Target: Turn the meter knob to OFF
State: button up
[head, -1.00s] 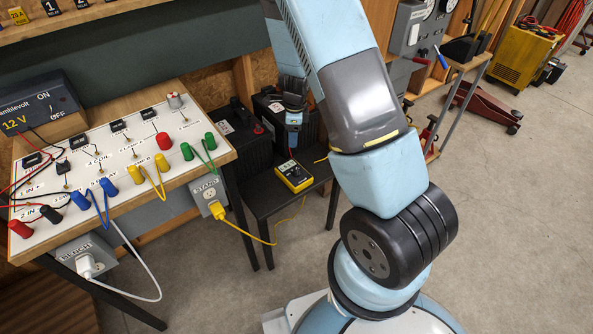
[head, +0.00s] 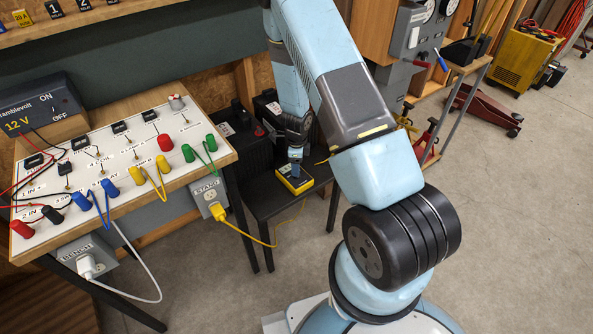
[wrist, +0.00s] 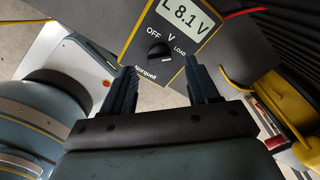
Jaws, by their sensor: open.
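The yellow and dark meter (head: 296,183) lies on the small black table, and its face fills the upper middle of the wrist view (wrist: 178,72). Its display (wrist: 186,16) reads "L 8.1 V". The black round knob (wrist: 160,53) sits below the display, with OFF to its left, V above and LOAD to its right. My gripper (wrist: 160,68) is open and empty, pointing at the meter, with one finger to each side of the knob's line. In the head view my gripper (head: 295,155) is just above the meter and hides part of it.
Dark batteries (head: 248,140) stand behind the meter on the black table (head: 262,207). A red lead and a yellow lead run near the meter in the wrist view. The test bench (head: 130,165) with coloured plugs is at left.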

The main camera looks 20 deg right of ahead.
jog(key=shift+f, duration=1.75)
jog(key=c, duration=1.1)
